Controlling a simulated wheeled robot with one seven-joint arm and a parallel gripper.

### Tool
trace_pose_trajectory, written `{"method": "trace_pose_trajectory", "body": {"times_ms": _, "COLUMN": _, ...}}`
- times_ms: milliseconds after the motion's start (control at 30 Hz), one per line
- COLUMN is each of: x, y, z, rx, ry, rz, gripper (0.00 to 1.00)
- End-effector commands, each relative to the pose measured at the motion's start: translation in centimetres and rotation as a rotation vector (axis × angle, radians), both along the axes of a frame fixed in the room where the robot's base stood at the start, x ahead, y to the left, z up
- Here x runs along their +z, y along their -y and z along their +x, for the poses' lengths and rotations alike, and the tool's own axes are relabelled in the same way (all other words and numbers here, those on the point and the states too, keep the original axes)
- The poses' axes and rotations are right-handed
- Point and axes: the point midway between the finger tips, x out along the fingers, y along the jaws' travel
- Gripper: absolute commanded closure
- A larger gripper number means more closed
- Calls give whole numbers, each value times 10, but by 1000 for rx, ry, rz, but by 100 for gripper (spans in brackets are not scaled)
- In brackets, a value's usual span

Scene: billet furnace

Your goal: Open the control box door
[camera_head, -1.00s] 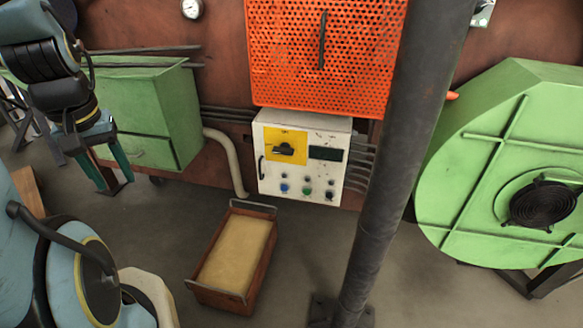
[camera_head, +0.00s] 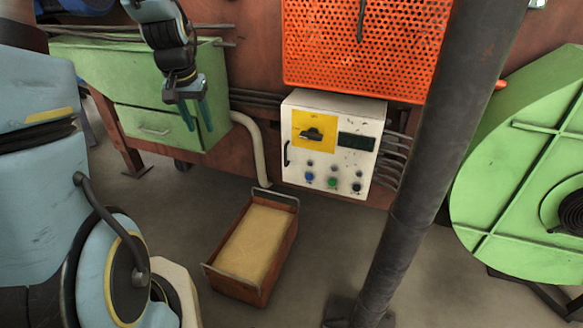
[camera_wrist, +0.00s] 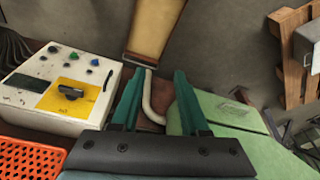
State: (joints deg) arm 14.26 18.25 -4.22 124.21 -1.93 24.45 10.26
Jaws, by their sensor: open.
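The control box (camera_head: 365,124) is white and hangs on the wall below the orange panel. Its front has a yellow plate, a black rotary switch (camera_head: 312,134), a dark display and several buttons. A small black handle (camera_head: 287,154) stands at the left edge of the front, and the door looks closed. My gripper (camera_head: 195,118) is open and empty, left of the box, in front of the green cabinet and touching nothing that I can see.
A green cabinet (camera_head: 150,125) stands behind my gripper. A brown crate (camera_head: 245,284) with tan contents sits on the floor before the box. A dark pillar (camera_head: 415,170) rises right of the box, beside a green round housing (camera_head: 490,200). Floor between crate and pillar is clear.

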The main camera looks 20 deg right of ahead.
Motion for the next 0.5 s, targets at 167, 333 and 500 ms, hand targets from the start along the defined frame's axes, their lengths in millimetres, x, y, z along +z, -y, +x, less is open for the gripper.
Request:
{"method": "trace_pose_trajectory", "body": {"times_ms": 167, "x": -91, "y": 118, "z": 66, "rx": -255, "ry": 57, "rz": -45, "gripper": 55}}
{"method": "trace_pose_trajectory", "body": {"times_ms": 333, "x": -138, "y": 200, "z": 93, "rx": -411, "ry": 100, "rz": -86, "gripper": 55}}
{"method": "trace_pose_trajectory", "body": {"times_ms": 500, "x": -154, "y": 235, "z": 101, "rx": -474, "ry": 121, "rz": -105, "gripper": 55}}
